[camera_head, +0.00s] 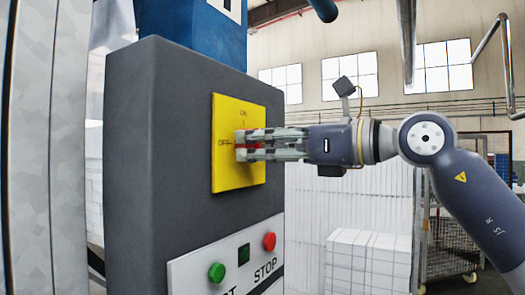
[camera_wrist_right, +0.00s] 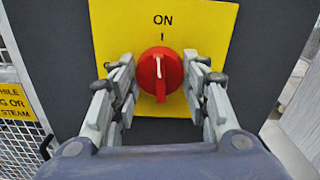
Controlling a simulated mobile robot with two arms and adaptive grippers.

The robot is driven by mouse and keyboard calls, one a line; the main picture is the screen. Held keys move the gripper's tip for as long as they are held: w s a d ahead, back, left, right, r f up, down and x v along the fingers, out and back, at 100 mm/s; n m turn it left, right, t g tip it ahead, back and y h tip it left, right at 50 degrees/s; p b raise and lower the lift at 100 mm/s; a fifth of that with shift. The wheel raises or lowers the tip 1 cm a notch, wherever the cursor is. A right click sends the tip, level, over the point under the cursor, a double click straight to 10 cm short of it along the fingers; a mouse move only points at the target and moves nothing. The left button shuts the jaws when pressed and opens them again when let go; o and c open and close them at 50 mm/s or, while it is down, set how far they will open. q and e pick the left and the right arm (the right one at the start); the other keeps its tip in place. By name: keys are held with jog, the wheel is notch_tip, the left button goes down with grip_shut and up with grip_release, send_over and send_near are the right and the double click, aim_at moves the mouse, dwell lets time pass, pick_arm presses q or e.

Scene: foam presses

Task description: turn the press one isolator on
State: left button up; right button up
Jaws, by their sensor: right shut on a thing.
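The press one isolator is a red rotary knob (camera_wrist_right: 160,74) on a yellow plate (camera_head: 226,178) fixed to a dark grey cabinet. In the right wrist view its white mark points up, towards the ON label (camera_wrist_right: 163,20). The OFF label (camera_head: 224,143) shows left of the knob in the head view; the fingers hide that area in the wrist view. My right gripper (camera_head: 243,145) reaches in from the right, its fingers closed on both sides of the knob, which they mostly cover in the head view. My left gripper is not in view.
Below the plate is a panel with a green button (camera_head: 217,272) and a red STOP button (camera_head: 269,241). White blocks (camera_head: 362,262) and a wire cage cart (camera_head: 452,240) stand behind on the right. A mesh guard (camera_wrist_right: 18,115) shows at the left in the wrist view.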

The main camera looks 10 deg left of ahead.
jog(key=shift+m, duration=0.7)
jog(key=o, duration=1.1)
jog(key=shift+d, duration=0.1)
jog(key=v, duration=1.1)
jog(key=shift+s+d, duration=0.1)
jog(key=shift+d, duration=0.25)
